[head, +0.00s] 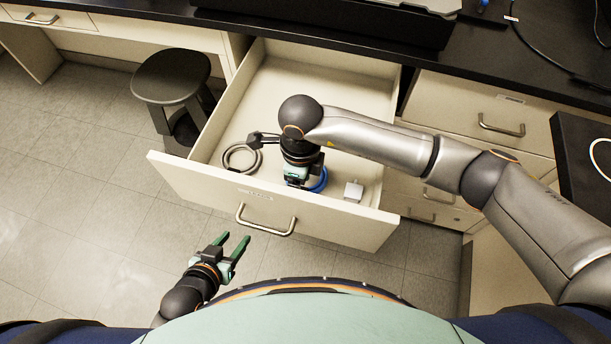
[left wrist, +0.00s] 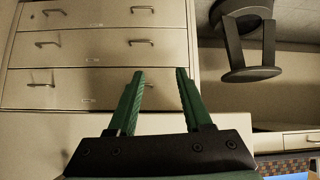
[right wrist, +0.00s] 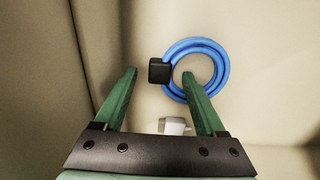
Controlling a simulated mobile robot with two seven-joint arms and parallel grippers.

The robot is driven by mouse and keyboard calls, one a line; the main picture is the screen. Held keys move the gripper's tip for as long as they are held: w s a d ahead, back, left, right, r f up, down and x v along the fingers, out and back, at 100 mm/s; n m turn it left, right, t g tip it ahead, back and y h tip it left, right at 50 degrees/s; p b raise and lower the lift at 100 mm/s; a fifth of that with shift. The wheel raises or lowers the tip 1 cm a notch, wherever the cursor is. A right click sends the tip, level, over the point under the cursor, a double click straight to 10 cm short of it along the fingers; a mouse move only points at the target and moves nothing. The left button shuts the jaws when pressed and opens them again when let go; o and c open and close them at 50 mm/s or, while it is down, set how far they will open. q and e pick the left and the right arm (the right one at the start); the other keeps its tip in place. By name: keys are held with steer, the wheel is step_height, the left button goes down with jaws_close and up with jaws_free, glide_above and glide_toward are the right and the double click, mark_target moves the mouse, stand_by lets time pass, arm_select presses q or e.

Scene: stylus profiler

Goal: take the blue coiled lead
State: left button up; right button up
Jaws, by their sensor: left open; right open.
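The blue coiled lead (head: 320,181) lies in the open drawer (head: 275,72), partly hidden by my right gripper (head: 297,184) in the head view. In the right wrist view the blue lead (right wrist: 222,70) shows as a ring with a black block (right wrist: 159,71) at its left side. My right gripper (right wrist: 160,76) is open above it. In that view the black block appears between the fingertips, and the right fingertip overlaps the ring's opening. I cannot tell whether they touch. My left gripper (head: 234,240) is open and empty, outside the drawer in front.
A grey coil (head: 242,158) lies left in the drawer. A small white block (head: 353,190) lies right; it also shows in the right wrist view (right wrist: 174,126). The drawer walls stand close around. A dark stool (head: 172,78) is left of the drawer.

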steer(key=shift+f, duration=0.5)
jaws_close()
